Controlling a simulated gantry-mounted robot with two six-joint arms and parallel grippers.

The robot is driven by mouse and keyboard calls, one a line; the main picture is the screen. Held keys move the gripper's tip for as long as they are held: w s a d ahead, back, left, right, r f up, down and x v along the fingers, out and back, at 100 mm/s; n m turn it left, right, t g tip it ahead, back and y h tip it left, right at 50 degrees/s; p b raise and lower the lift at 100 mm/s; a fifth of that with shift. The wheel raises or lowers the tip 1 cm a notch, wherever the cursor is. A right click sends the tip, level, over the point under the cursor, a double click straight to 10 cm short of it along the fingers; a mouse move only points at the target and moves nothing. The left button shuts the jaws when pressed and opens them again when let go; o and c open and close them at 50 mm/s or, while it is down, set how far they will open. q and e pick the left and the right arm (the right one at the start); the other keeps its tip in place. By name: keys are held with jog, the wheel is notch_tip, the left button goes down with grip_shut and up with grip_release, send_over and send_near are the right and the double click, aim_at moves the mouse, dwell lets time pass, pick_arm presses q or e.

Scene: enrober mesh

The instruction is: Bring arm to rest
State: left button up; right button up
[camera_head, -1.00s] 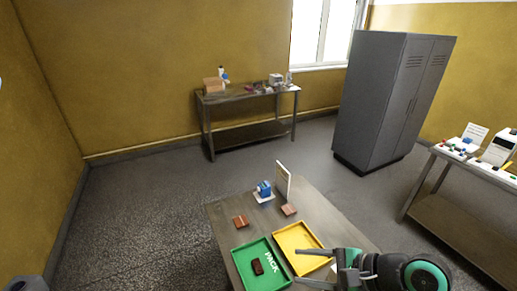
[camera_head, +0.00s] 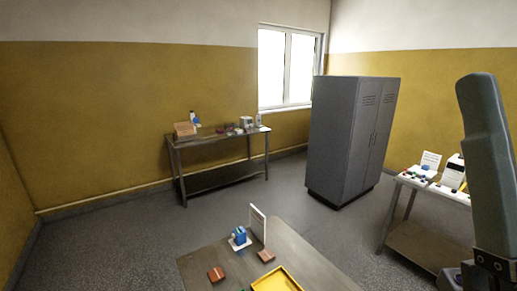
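My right arm (camera_head: 487,165) stands upright at the right edge of the head view, a grey-green link with a dark joint below it. Its gripper is out of view. My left arm and gripper are not in view. The near table (camera_head: 325,264) holds a yellow tray (camera_head: 284,272), cut off by the bottom edge. A small blue device on a white base (camera_head: 239,237) stands near a white upright card (camera_head: 257,222).
A grey locker (camera_head: 345,140) stands behind, near the window. A back table (camera_head: 200,140) holds a cardboard box (camera_head: 185,129) and small items. A right-hand table (camera_head: 425,240) holds a white card, a white device and coloured pieces. Open floor (camera_head: 110,245) lies to the left.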

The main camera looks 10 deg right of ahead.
jog(key=w+a+f+g+y, duration=0.2)
jog(key=w+f+y, duration=0.1)
jog(key=w+y, duration=0.1)
notch_tip(320, 180, up, 18)
jog(key=g+p, duration=0.1)
jog(key=p, duration=1.7)
notch_tip(320, 180, down, 35)
jog(key=b, duration=3.5)
jog(key=shift+w+d+f+m, duration=0.15)
jog(key=shift+w+f+m, duration=0.1)
jog(key=shift+m, duration=0.15)
